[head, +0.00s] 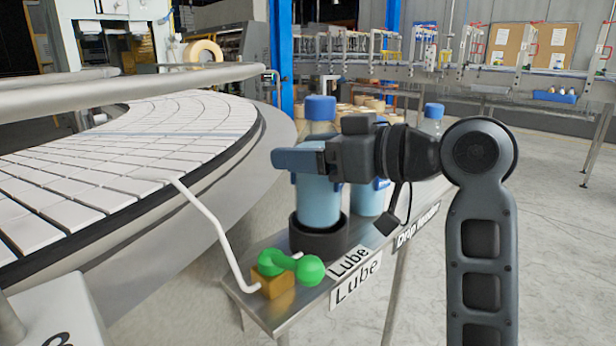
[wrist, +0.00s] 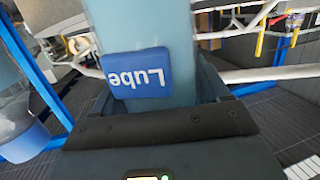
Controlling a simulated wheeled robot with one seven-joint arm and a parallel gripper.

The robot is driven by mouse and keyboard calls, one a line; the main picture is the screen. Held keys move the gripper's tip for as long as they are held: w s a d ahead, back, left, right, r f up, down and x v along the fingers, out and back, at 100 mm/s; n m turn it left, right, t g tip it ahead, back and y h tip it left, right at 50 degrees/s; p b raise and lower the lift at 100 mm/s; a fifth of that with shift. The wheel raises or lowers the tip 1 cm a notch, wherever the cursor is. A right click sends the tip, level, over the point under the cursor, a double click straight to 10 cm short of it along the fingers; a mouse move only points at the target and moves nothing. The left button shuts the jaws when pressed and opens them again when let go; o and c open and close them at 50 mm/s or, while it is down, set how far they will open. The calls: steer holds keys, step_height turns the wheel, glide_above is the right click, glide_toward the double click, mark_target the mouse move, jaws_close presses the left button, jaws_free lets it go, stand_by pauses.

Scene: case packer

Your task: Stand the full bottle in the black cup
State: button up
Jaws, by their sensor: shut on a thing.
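A clear bottle of blue liquid (head: 318,205) with a blue cap stands upright at the table's near end. My gripper (head: 308,160) is shut on its upper body. The bottle's lower end goes down behind the rim of the black cup (head: 319,243), so it appears to be inside the cup; its base is hidden. In the wrist view the held bottle (wrist: 145,30) fills the space between the jaws, with a blue "Lube" label facing the camera.
A second bottle (head: 367,200) stands close behind on the narrow metal table (head: 285,318), and a third bottle (head: 433,118) is farther back. A yellow block with a green knob (head: 311,270) sits in front of the cup. A tiled round conveyor (head: 100,160) is at left.

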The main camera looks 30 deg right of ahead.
mark_target(310, 177)
steer(key=shift+f, duration=1.9)
steer(key=shift+f, duration=0.1)
steer(key=o, duration=1.4)
steer(key=shift+f, duration=0.1)
steer(key=shift+s+d+r, duration=0.1)
steer(key=shift+r, duration=0.1)
steer(key=v, duration=1.1)
steer(key=shift+s+b, duration=0.3)
steer(key=shift+s, duration=0.05)
steer(key=shift+d, duration=0.15)
